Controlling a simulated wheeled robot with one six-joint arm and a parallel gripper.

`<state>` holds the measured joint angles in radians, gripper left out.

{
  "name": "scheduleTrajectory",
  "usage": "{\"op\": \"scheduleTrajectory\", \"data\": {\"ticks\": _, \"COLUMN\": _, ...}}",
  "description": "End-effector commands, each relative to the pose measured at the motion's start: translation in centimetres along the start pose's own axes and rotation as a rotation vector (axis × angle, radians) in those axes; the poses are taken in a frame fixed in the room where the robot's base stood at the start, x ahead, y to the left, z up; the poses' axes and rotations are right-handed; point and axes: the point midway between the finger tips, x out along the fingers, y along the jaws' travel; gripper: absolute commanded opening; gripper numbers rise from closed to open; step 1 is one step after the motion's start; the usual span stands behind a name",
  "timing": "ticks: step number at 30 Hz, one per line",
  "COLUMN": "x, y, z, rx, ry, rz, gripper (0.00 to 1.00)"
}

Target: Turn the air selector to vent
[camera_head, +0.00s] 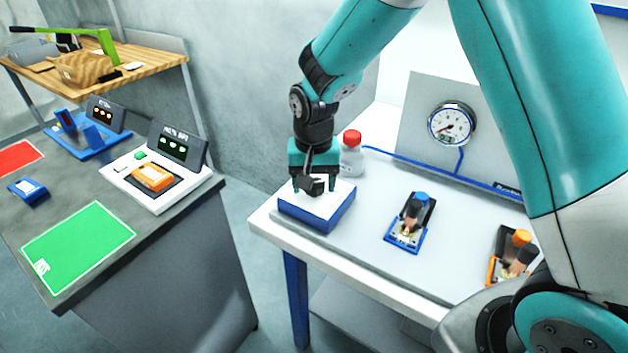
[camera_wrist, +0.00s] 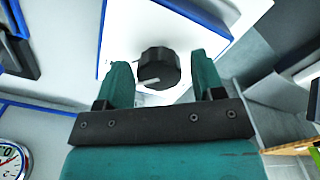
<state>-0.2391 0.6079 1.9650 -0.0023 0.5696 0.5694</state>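The air selector is a black round knob (camera_head: 311,187) on the white top of a blue-sided box (camera_head: 316,211), at the left front of the white table. In the wrist view the knob (camera_wrist: 158,67) has a pale pointer line toward the lower left of that picture. My gripper (camera_head: 314,183) is above the box, pointing down. Its teal fingers (camera_wrist: 160,78) stand apart on either side of the knob, with gaps showing, so it is open and holds nothing. I cannot read any vent label or tell which position the pointer marks.
A red-capped bottle (camera_head: 351,155) stands close behind my gripper. A gauge (camera_head: 451,123) is on the back panel with a blue hose. Blue-knobbed (camera_head: 408,225) and orange-knobbed (camera_head: 513,255) devices lie to the right. A grey counter (camera_head: 95,289) is at left, across a gap.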

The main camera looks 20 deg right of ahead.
Motion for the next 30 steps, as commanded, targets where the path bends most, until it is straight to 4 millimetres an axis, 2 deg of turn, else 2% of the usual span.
{"op": "scheduleTrajectory", "data": {"ticks": 9, "x": -0.1, "y": 0.0, "z": -0.1, "rx": 0.000, "ry": 0.002, "rz": 0.001, "gripper": 0.70}}
{"op": "scheduleTrajectory", "data": {"ticks": 14, "x": -1.6, "y": 0.0, "z": -0.1, "rx": 0.000, "ry": 0.006, "rz": -0.002, "gripper": 0.70}}
{"op": "scheduleTrajectory", "data": {"ticks": 17, "x": -3.5, "y": 0.0, "z": -0.2, "rx": 0.000, "ry": 0.008, "rz": -0.003, "gripper": 0.70}}
{"op": "scheduleTrajectory", "data": {"ticks": 24, "x": -9.8, "y": -0.1, "z": -0.1, "rx": 0.000, "ry": 0.008, "rz": -0.004, "gripper": 0.70}}
{"op": "scheduleTrajectory", "data": {"ticks": 30, "x": -14.3, "y": -0.1, "z": -0.1, "rx": 0.000, "ry": 0.005, "rz": -0.002, "gripper": 0.70}}
